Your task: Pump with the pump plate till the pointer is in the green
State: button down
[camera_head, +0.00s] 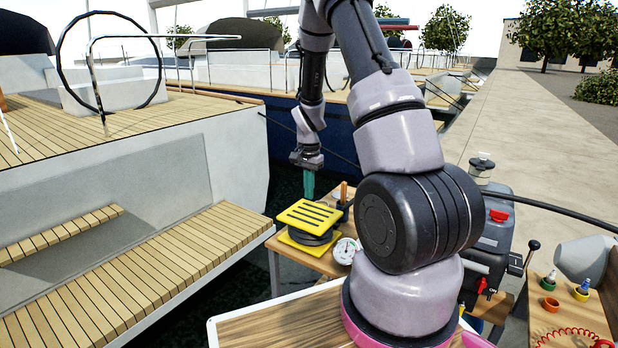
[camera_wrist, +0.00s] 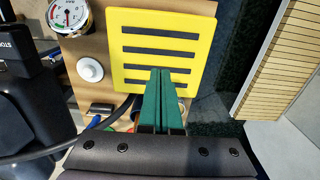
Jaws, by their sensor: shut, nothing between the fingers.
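The yellow pump plate (camera_head: 310,215) with dark slots lies on top of a dark bellows above a yellow base on a small wooden table. It fills the upper middle of the wrist view (camera_wrist: 161,30). My gripper (camera_head: 309,190) has green fingers, shut and empty, pointing down just above the plate's back edge. In the wrist view the fingertips (camera_wrist: 160,72) overlap the plate's near edge; I cannot tell if they touch it. The round gauge (camera_head: 346,250) stands right of the pump; it also shows in the wrist view (camera_wrist: 68,14), but its pointer is too small to read surely.
A white knob (camera_wrist: 90,69) sits beside the plate. A dark machine with a red cap (camera_head: 497,216) stands right of my arm. A bench with small fittings (camera_head: 560,310) is at the far right. The boat's slatted seat (camera_head: 150,275) is on the left.

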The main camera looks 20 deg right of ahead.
aim_at(309, 214)
notch_tip(309, 214, down, 6)
jog(key=shift+r, duration=0.15)
dwell(0.3)
notch_tip(309, 214, down, 5)
jog(key=shift+f, duration=0.2)
jog(key=shift+s+f, duration=0.1)
jog(key=shift+s, duration=0.05)
notch_tip(309, 214, up, 14)
jog(key=shift+r, duration=0.2)
dwell(0.5)
dwell(0.9)
